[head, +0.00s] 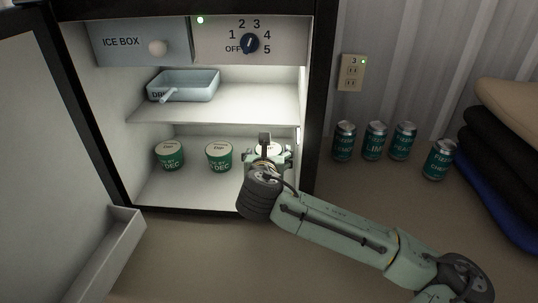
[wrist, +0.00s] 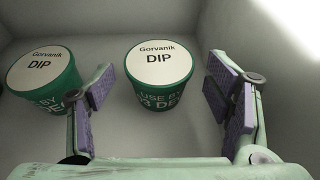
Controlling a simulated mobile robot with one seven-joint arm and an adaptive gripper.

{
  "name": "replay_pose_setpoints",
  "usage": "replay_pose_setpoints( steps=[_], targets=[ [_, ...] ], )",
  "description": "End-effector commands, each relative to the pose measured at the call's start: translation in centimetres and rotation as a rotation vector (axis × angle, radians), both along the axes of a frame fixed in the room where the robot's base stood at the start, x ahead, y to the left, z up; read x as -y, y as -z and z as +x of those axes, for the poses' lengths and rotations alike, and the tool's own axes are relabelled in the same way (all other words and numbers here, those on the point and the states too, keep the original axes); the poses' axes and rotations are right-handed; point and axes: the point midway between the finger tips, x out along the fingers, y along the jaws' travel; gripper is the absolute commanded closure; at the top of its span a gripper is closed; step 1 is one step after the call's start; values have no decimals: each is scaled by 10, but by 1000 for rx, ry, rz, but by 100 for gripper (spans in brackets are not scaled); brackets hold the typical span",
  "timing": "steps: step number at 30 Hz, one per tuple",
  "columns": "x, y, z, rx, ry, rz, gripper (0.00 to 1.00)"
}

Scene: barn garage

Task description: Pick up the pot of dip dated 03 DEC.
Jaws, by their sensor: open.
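In the wrist view, a green pot of dip (wrist: 160,92) with a white lid stands upright ahead, between the fingers of my open gripper (wrist: 163,98). Its side reads USE BY and what looks like 03 DEC. A second dip pot (wrist: 48,92) stands to its left, its date mostly hidden by a finger. In the head view, my gripper (head: 268,158) is inside the fridge at the right pot (head: 269,146), covering most of it. The middle pot (head: 219,158) and left pot (head: 169,156) stand on the same floor; their labels end in DEC, the day numbers unclear.
The fridge shelf (head: 215,108) above holds a blue drawer-like tray (head: 184,86) with a handle. The ice box (head: 140,43) and dial (head: 250,43) are at the top. The open door (head: 60,120) is at left. Several cans (head: 375,141) and folded cloths (head: 500,150) are outside, right.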

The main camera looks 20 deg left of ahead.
Motion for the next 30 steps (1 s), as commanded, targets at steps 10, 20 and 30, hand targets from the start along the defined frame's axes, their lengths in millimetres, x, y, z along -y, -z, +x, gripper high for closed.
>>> replay_pose_setpoints(
  steps=[10,20,30],
  targets=[
    [-10,14,33,0,-1,1,28],
    [-22,29,73,1,-1,2,28],
    [-22,28,76,1,-2,2,32]
  ],
)
